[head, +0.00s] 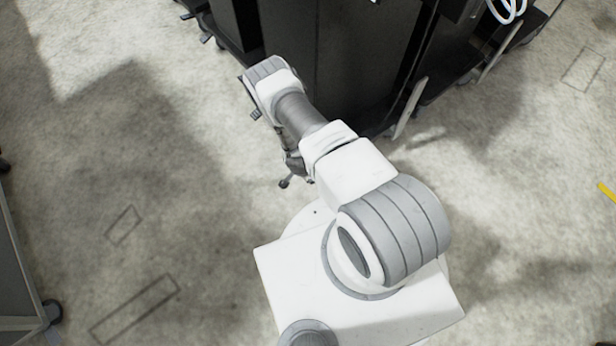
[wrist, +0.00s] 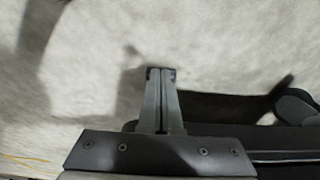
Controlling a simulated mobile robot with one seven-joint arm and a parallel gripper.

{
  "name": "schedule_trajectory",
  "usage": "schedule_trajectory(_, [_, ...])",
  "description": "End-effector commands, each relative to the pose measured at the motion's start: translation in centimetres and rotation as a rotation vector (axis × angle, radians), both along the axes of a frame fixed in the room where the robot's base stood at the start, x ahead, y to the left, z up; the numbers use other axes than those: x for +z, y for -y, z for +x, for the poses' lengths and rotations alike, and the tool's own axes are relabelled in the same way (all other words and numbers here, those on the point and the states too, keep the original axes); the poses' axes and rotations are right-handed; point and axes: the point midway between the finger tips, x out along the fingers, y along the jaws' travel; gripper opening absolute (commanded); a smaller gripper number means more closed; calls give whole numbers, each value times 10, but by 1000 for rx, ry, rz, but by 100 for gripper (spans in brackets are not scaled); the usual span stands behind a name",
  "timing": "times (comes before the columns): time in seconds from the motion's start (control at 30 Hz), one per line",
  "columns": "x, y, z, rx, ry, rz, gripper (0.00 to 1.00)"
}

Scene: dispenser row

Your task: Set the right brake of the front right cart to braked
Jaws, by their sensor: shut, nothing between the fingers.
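The tall black cart (head: 345,55) stands behind my arm in the head view. In the wrist view my gripper (wrist: 160,72) is shut and empty, with pale floor beyond the tips. A rounded black pedal (wrist: 297,107) sits at the right, apart from the fingers, beside the dark cart base (wrist: 285,140). Whether it is up or down is unclear.
Another dark cart base with pedals (head: 206,38) is at the upper left. An open dark cart (head: 455,70) with pale coils stands at the upper right. A grey unit (head: 20,285) on a caster is at the lower left. The floor (head: 150,170) at left is clear.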

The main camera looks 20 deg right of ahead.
Motion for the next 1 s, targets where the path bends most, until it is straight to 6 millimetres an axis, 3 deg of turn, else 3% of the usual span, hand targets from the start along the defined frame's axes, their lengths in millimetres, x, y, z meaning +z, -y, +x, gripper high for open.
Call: schedule_trajectory(1.0, [23,2,3,0,1,-1,0])
